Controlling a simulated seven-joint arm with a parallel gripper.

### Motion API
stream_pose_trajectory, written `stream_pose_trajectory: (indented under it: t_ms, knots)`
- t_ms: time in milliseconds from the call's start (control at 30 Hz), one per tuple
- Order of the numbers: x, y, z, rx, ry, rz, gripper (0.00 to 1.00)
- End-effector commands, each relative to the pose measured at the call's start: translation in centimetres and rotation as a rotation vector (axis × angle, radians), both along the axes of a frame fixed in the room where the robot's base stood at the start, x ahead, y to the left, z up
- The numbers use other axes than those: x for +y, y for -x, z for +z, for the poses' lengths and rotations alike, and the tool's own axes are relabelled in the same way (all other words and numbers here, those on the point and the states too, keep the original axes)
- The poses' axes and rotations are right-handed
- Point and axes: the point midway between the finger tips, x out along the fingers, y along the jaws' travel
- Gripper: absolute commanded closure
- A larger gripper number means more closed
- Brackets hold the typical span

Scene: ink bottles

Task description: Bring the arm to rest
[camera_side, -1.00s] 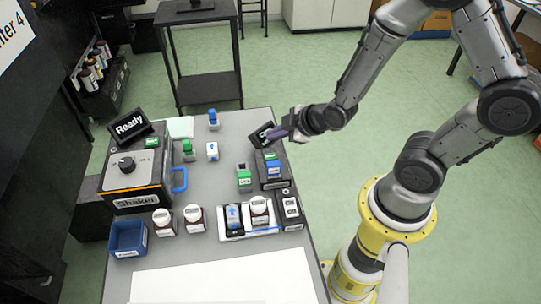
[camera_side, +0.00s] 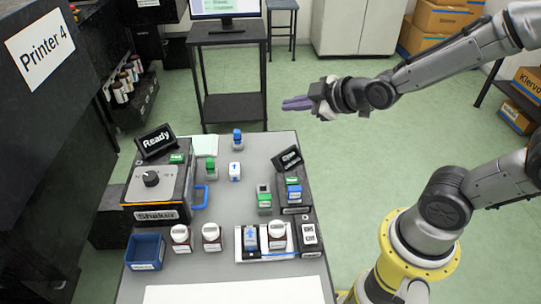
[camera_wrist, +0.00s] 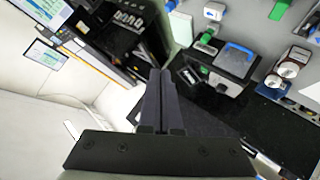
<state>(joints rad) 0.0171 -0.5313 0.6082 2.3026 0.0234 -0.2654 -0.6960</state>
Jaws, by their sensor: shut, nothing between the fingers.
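My gripper (camera_side: 298,103) is shut and empty. In the side view it points left, raised above and behind the far right of the table, clear of everything on it. In the wrist view its dark fingers (camera_wrist: 160,100) lie together in the middle of the picture. My arm reaches in from the right, well above the floor.
The grey table (camera_side: 225,205) holds a shaker (camera_side: 150,190) with a Ready sign, a blue bin (camera_side: 145,252), white-capped bottles (camera_side: 181,238), a white tray (camera_side: 242,258) and small green and blue items. A dark stand (camera_side: 232,75) with a monitor is behind. Open floor lies around my gripper.

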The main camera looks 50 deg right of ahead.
Motion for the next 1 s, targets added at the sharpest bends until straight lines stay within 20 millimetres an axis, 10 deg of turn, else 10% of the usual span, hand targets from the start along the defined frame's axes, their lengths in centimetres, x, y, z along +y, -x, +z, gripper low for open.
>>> stream_pose_trajectory:
  t_ms: [233,600,1000]
  knots:
    - [0.7,7.4,7.0,0.088,-0.219,-0.123,1.0]
    - [0.8,18.3,4.3,0.446,-0.443,-0.407,1.0]
    - [0.7,19.6,3.5,0.51,-0.478,-0.476,1.0]
